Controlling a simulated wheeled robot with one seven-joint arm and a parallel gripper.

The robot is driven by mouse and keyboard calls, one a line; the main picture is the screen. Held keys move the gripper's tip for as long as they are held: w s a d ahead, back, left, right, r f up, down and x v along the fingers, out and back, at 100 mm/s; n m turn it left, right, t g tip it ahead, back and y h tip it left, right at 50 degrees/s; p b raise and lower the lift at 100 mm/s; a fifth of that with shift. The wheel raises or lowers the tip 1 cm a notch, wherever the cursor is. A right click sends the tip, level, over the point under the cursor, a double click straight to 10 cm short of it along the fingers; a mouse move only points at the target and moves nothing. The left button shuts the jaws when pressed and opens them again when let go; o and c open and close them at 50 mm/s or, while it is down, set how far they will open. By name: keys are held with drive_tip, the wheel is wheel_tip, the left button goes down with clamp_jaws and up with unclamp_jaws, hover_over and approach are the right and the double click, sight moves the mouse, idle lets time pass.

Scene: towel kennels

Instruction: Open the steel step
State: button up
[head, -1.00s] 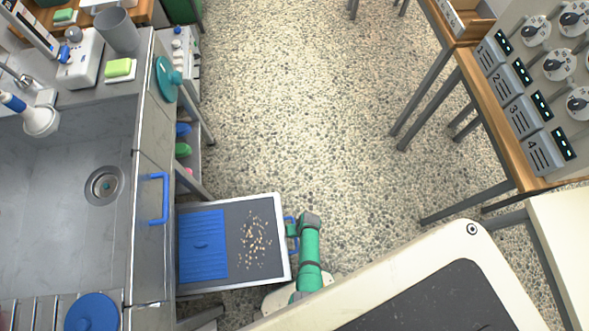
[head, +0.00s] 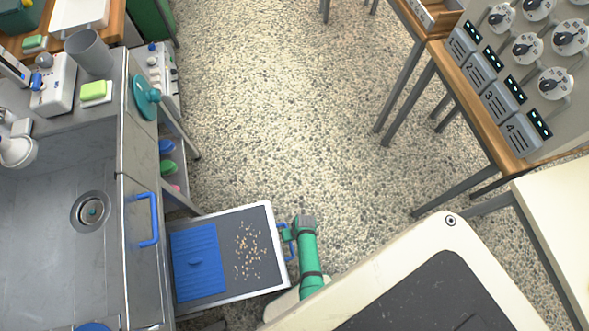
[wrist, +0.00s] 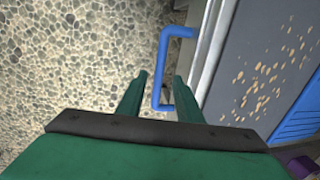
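What looks like the steel step (head: 240,297) is a low, metal-rimmed platform at the foot of the sink cabinet, sticking out over the floor. Its dark top carries a blue panel (head: 198,263) and scattered tan crumbs (head: 248,250). A blue bar handle (head: 291,246) is on its right edge; it also shows in the wrist view (wrist: 161,70). My green gripper (wrist: 160,88) is at this handle, its two fingers apart with the handle's bar showing between them. I cannot tell whether the fingers touch it. In the head view my gripper (head: 286,233) is small and partly hidden.
The sink cabinet (head: 142,180) with another blue handle (head: 146,219) stands at left. A wooden bench (head: 490,120) with numbered grey boxes and dials stands at right. The speckled floor (head: 290,110) between them is clear. A pale tabletop (head: 556,230) is at lower right.

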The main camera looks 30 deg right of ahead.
wheel_tip(320, 180, up, 7)
drive_tip(key=d, duration=0.1)
drive_tip(key=shift+s, duration=0.15)
drive_tip(key=shift+d+f, duration=0.1)
drive_tip(key=shift+f, duration=0.05)
idle(0.6)
